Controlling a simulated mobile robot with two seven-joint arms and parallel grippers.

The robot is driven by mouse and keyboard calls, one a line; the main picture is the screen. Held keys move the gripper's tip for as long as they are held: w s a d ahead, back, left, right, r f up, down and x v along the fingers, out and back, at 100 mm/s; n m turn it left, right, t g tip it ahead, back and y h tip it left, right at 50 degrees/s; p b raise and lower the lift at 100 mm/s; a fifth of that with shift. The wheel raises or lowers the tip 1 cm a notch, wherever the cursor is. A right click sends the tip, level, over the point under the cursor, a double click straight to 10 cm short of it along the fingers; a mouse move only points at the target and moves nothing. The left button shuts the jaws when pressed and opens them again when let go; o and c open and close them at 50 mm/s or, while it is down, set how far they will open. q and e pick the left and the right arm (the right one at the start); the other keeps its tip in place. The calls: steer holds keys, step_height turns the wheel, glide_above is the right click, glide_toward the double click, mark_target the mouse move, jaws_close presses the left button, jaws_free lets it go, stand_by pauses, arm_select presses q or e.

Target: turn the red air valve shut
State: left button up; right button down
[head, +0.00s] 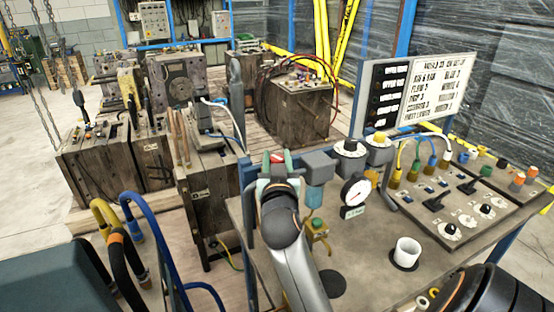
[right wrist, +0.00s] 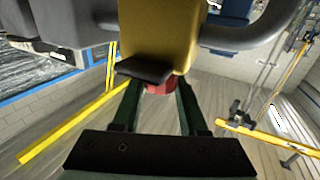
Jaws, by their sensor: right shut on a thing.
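The red air valve (head: 278,156) shows as a small red patch at the far left end of the pipe line on the bench. My right gripper (head: 277,162) reaches up to it, with its green fingers on both sides of the red. In the right wrist view the red valve (right wrist: 160,88) sits between the dark green fingertips, below a yellow block (right wrist: 165,40). The gripper is shut on the valve. Most of the handle is hidden by the gripper and the yellow block, so I cannot tell its angle. My left gripper is not in view.
Right of the valve are a grey block (head: 319,167), a pressure gauge (head: 356,190) and yellow-bodied regulators (head: 379,150). A white cup (head: 406,252) and a switch panel (head: 455,195) are on the bench. Wooden crates (head: 300,115) and hoses (head: 150,245) lie to the left.

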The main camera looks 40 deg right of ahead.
steer(key=shift+c, duration=2.2)
jaws_free()
